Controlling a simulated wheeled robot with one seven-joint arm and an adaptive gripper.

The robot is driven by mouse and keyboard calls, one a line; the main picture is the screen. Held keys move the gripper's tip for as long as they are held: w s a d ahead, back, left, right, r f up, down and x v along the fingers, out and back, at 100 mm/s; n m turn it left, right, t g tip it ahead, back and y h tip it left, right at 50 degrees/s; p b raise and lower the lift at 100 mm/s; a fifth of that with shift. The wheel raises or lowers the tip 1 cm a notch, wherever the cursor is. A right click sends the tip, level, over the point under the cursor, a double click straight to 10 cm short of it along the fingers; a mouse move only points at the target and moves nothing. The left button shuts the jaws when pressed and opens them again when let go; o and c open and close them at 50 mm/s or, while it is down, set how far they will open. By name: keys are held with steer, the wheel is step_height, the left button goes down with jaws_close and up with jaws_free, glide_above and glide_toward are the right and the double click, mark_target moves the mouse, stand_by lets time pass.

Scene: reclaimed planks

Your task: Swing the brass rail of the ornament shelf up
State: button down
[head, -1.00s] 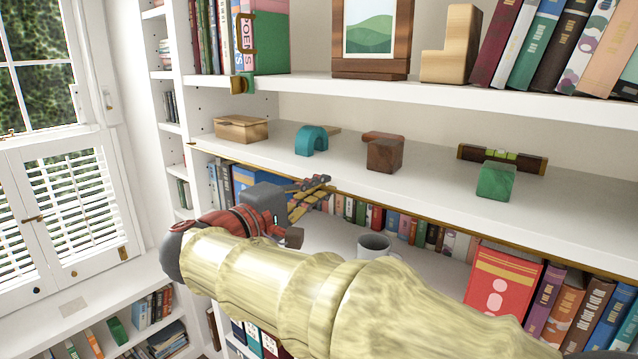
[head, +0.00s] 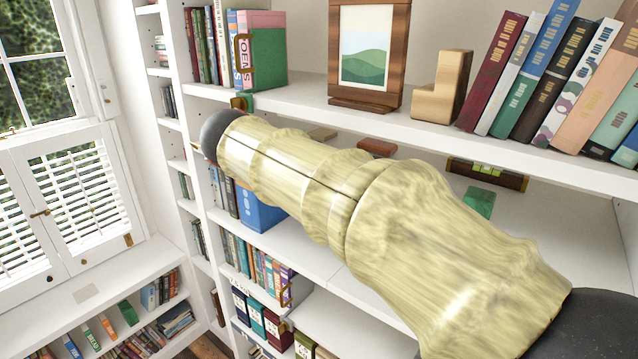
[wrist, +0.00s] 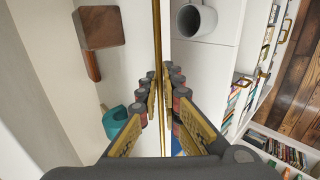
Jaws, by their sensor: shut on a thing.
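The brass rail (wrist: 157,45) runs lengthwise through the wrist view along the front of the white ornament shelf (wrist: 137,70). My gripper (wrist: 161,90) is shut on the rail, with one finger on each side. In the head view my arm hides the gripper and most of the shelf front. The brown block's top (head: 377,147) and a green block (head: 478,203) show past the arm. I cannot tell the rail's exact height.
A grey mug (wrist: 197,20) stands on the lower shelf, right of the rail in the wrist view. The upper shelf (head: 300,92) carries books, a framed picture (head: 371,55) and a wooden block (head: 440,88), close above my arm. A shuttered window (head: 60,190) is at left.

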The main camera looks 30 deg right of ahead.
steer(key=shift+d+r+y, duration=0.1)
steer(key=shift+y, duration=0.2)
steer(key=c, duration=2.1)
jaws_free()
steer(key=v, duration=1.2)
steer(key=shift+w, duration=0.15)
steer(key=shift+w, duration=0.1)
